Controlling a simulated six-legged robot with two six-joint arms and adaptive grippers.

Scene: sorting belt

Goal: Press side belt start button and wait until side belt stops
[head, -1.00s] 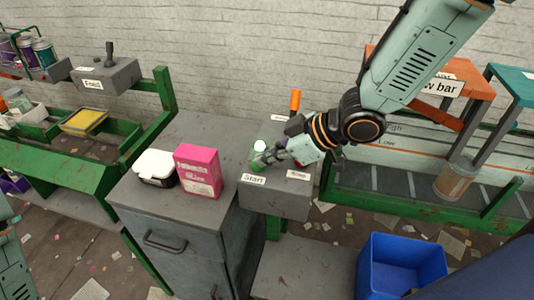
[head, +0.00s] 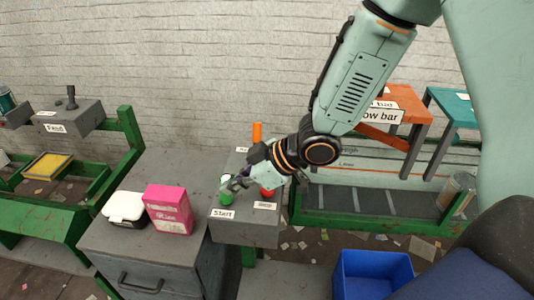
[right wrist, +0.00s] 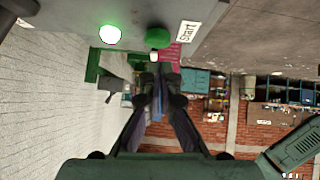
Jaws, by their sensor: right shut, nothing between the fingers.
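A grey control box (head: 245,232) carries a green button (head: 227,196) over a "Start" label (head: 222,214) and a red button (head: 267,192) beside it. My right gripper (head: 230,185) is shut and empty, its fingertips at the green button; I cannot tell if they touch it. In the right wrist view the green button (right wrist: 158,38) is just beyond the fingertips, and a green lamp (right wrist: 110,34) is lit. My left gripper is out of view.
A pink box (head: 169,210) and a white-lidded container (head: 124,207) stand on the cabinet left of the control box. A blue bin (head: 372,272) stands below right. The low bar frame (head: 400,110) spans the belt.

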